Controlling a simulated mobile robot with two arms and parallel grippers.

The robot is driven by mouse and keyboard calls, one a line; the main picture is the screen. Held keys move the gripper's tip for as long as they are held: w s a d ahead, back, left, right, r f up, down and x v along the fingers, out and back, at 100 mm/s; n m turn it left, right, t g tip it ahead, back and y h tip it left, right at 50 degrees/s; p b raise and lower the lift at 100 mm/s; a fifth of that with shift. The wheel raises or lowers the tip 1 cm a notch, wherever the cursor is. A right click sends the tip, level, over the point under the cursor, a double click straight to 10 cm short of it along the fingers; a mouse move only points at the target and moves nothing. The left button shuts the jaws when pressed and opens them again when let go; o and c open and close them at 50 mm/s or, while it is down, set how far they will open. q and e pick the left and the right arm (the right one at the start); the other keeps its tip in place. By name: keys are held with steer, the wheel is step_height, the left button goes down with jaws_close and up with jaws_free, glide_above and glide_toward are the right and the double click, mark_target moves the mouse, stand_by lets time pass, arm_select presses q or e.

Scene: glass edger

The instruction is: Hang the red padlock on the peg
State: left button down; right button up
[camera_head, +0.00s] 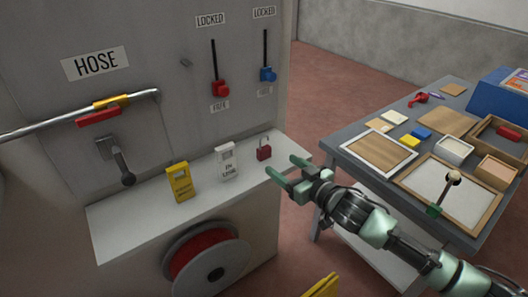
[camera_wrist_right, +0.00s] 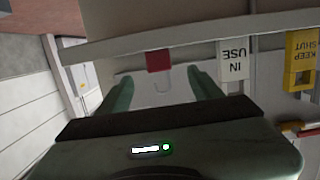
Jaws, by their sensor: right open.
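The red padlock (camera_head: 264,153) stands upright on the pale ledge (camera_head: 130,215) of the grey machine, near the ledge's right end. Its shackle is on top. My right gripper (camera_head: 288,169) is open and empty, just right of the padlock and apart from it. In the right wrist view the padlock (camera_wrist_right: 158,61) shows upside down, ahead of and between the open fingertips (camera_wrist_right: 160,82). I cannot make out for sure which thing is the peg. My left gripper is not in view.
A white "IN USE" tag (camera_head: 227,163) and a yellow tag (camera_head: 180,182) stand left of the padlock. Red (camera_head: 221,89) and blue (camera_head: 268,74) lever handles are above. A hose reel (camera_head: 210,262) sits below the ledge. A cluttered table (camera_head: 350,139) stands at right.

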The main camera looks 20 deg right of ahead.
mark_target(266, 150)
steer(key=x, duration=0.2)
steer(key=p+x, duration=0.1)
steer(key=x, duration=0.1)
steer(key=r+p+x, duration=0.1)
steer(key=x, duration=0.2)
steer(key=shift+w+d+r, duration=0.1)
steer(key=shift+r, duration=0.05)
steer(key=shift+w+a+f, duration=0.25)
steer(key=shift+w, duration=0.3)
jaws_close()
steer(key=shift+r, duration=0.15)
step_height(266, 150, up, 20)
steer(key=shift+b, duration=0.45)
